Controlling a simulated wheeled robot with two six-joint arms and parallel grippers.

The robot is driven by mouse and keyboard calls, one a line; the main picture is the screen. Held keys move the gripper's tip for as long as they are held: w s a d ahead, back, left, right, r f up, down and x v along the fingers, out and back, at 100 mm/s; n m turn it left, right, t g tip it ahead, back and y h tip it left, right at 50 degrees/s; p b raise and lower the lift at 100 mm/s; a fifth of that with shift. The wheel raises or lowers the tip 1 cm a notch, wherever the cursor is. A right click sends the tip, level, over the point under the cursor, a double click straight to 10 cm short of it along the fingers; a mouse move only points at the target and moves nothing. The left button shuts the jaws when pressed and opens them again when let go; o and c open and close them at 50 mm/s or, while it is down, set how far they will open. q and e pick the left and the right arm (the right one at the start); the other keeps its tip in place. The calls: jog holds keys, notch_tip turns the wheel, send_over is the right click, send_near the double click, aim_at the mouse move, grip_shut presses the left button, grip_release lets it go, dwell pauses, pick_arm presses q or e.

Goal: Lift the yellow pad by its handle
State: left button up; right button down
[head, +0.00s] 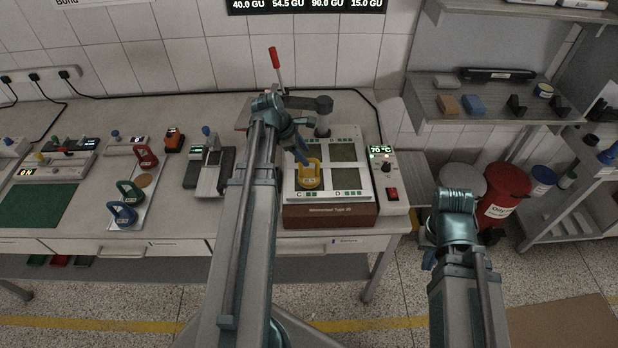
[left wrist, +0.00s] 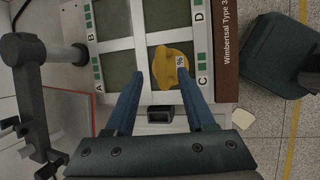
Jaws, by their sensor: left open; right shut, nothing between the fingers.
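My right gripper (head: 430,259) is shut and empty, low at the right, away from the bench.
A dark post with an arm (head: 322,118) and a red-tipped lever (head: 275,62) stand behind the device. A controller reading 70 °C (head: 387,165) is at its right. Red (head: 146,157) and blue (head: 128,196) handled pads lie to the left. A red bin (head: 503,190) stands right of the bench.

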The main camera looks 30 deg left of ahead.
aim_at(308, 159)
pick_arm(q)
jog(key=b+x, duration=0.3)
jog(key=x, duration=0.1)
jog(key=shift+d+f+b, duration=0.1)
jog(key=shift+f+b, duration=0.3)
jog(key=shift+r, duration=0.1)
grip_shut()
dwell(0.9)
